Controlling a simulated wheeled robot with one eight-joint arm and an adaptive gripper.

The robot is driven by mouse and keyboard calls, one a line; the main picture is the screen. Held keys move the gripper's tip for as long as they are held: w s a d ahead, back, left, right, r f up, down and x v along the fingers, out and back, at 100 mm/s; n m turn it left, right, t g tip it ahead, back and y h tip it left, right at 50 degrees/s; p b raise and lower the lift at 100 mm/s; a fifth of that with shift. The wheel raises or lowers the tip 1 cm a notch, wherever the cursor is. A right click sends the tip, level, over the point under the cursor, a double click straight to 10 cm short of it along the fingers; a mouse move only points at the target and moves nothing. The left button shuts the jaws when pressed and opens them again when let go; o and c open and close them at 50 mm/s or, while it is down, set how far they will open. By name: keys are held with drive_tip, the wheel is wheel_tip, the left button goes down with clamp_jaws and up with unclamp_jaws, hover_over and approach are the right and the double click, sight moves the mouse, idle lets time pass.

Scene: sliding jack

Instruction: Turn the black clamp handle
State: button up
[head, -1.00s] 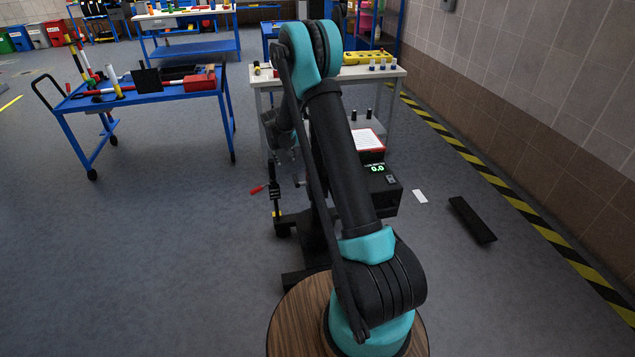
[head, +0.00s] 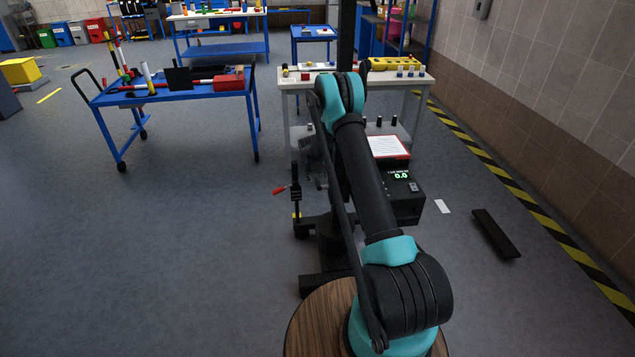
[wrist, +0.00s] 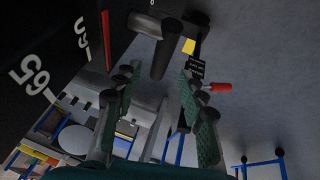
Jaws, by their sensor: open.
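In the wrist view, a short black cylinder (wrist: 167,48) shows just beyond my fingertips; it looks like the black clamp handle, though I cannot be sure. A black post with white scale numbers (wrist: 45,75) fills the upper left of that view. My gripper (wrist: 160,80) is open, its green-padded fingers spread and nothing between them. The cylinder lies ahead of the gap, apart from the pads as far as I can tell. In the head view, the black jack (head: 325,225) stands beyond my arm. My arm hides its clamp and most of my gripper.
A red-tipped lever (head: 280,190) sticks out left of the jack and shows near my right finger in the wrist view (wrist: 215,87). A black box reading 0.0 (head: 402,195) stands to the right. A blue cart (head: 185,97) is at the left. The left floor is clear.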

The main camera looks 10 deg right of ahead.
sight(317, 181)
drive_tip(key=shift+x, duration=2.5)
drive_tip(key=shift+c, duration=0.2)
clamp_jaws()
